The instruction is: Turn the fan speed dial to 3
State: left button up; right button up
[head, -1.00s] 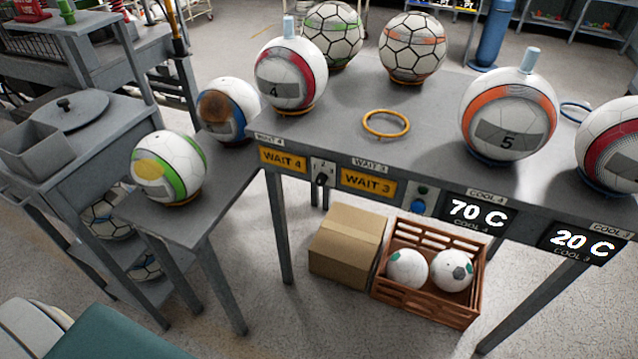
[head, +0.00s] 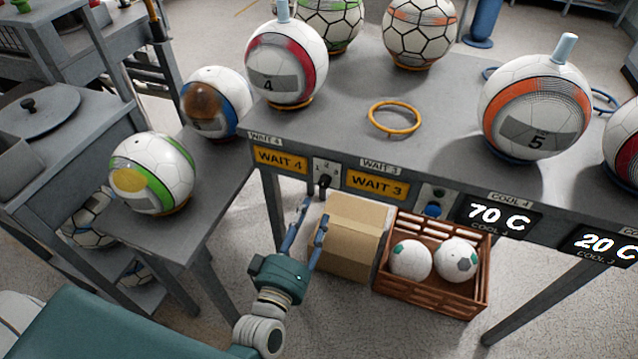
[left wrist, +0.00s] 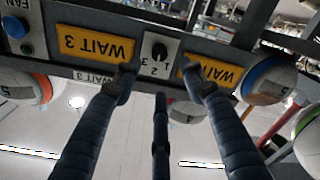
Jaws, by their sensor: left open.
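The speed dial is a small black knob (head: 324,181) on a white plate with number marks. It is on the table's front edge, between the yellow WAIT 4 sign (head: 281,160) and the WAIT 3 sign (head: 377,184). My left gripper (head: 312,212) is open and empty, below and in front of the dial. In the left wrist view its fingertips (left wrist: 158,76) are spread either side of the dial. My right gripper is out of view.
A blue button (head: 432,210) sits right of the WAIT 3 sign. Under the table are a cardboard box (head: 350,240) and a brown crate (head: 435,292) holding two balls. Large balls stand on the table (head: 350,135) above. A side table stands at left with a green-striped ball (head: 150,175).

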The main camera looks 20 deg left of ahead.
aim_at(323, 185)
pick_arm(q)
jog(key=w, duration=1)
jog(key=shift+p, duration=0.35)
jog(key=shift+s, duration=0.1)
grip_shut()
